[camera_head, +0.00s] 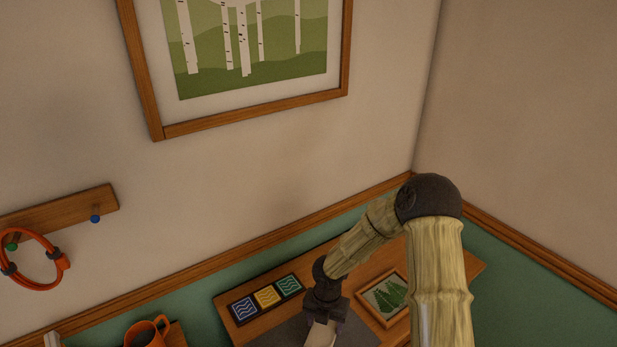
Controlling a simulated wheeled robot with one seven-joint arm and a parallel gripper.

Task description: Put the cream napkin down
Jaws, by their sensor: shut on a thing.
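My gripper (323,317) is dark and points down over the wooden top (449,274) at the bottom of the view. It is shut on the cream napkin (320,336), of which only a small pale piece shows between the jaws at the lower edge. The rest of the napkin is cut off by the frame. I cannot tell whether the napkin touches the surface below.
A grey mat (281,334) lies under and beside my gripper. A strip with three coloured squares (266,296) is behind it on the left. An orange mug (145,334) is at lower left.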

